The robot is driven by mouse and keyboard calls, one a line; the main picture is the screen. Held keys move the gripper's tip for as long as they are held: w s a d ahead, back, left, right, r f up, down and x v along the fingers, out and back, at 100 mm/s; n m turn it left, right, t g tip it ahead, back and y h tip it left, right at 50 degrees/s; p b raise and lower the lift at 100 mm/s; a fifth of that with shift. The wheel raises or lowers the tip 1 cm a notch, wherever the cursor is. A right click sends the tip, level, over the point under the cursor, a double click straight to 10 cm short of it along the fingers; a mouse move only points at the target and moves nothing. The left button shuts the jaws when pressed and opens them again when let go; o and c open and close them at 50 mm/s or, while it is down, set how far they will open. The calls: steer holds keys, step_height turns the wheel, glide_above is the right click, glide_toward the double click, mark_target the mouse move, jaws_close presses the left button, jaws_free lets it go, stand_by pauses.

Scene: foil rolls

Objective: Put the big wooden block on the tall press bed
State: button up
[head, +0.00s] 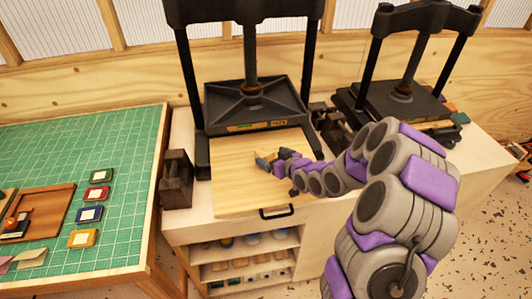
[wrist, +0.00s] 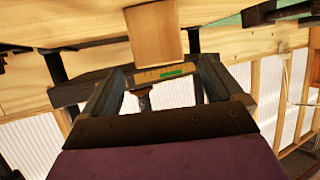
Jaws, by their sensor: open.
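The tall press (head: 255,103) stands at the back left, its black plate raised over a pale wooden bed (head: 232,185). My gripper (head: 272,160) is low over the middle of this bed. The wrist view looks upside down, and my gripper (wrist: 162,78) is open there. A light wooden block (wrist: 154,32) shows between and just beyond the fingertips, close to the bed (wrist: 65,22). I cannot tell whether the fingers touch it. In the head view the block does not stand out from the pale bed and the fingers.
A second, lower press (head: 400,100) stands at the right. Dark blocks (head: 176,180) sit left of the tall press. A green cutting mat (head: 130,130) with small coloured pads and a wooden tray (head: 55,205) lies on the left table. Shelves (head: 240,270) are below the bed.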

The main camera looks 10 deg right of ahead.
steer(key=shift+v, duration=2.25)
steer(key=s+a+r+m+g+h, duration=0.1)
steer(key=s+r+g, duration=0.2)
steer(key=s, duration=1.1)
steer(key=s+a+r+m+g+h, duration=0.1)
steer(key=s+r+g, duration=0.3)
steer(key=s, duration=1)
steer(key=s+a+r+m+g+h, duration=0.1)
steer(key=s+g, duration=0.6)
steer(key=s, duration=0.8)
step_height(320, 180, up, 3)
steer(key=shift+a+r+m+h, duration=0.2)
steer(key=shift+a+m+h, duration=0.15)
steer(key=shift+m+h, duration=0.5)
steer(key=shift+f, duration=0.4)
